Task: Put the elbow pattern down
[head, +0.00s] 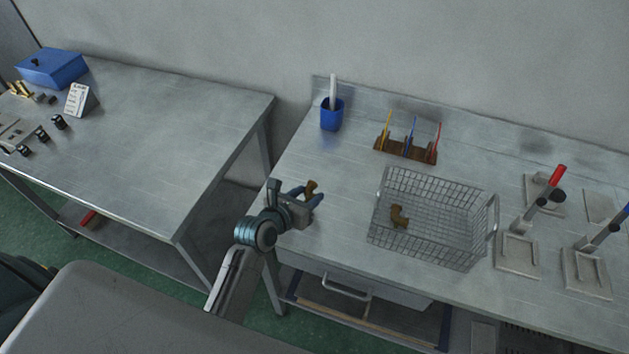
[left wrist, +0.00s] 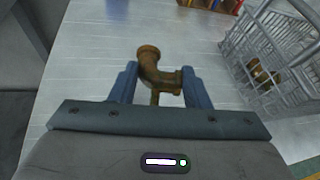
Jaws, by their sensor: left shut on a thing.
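My left gripper (head: 309,196) is over the left end of the right-hand bench, left of the wire basket. It is shut on a brown elbow pattern (head: 311,187). In the left wrist view the elbow pattern (left wrist: 156,68) sits between the two blue fingers (left wrist: 156,84), with the bench surface beyond it. I cannot tell whether it touches the bench. A second brown elbow pattern (head: 399,216) lies inside the wire basket (head: 462,232); it also shows through the mesh in the left wrist view (left wrist: 262,76). My right gripper is not in view.
A blue cup (head: 331,114) with a white stick and a wooden rack (head: 405,149) with coloured tools stand at the back. Clamp fixtures (head: 518,252) stand right of the basket. The bench between gripper and rack is clear. A second table (head: 160,130) is at left, across a gap.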

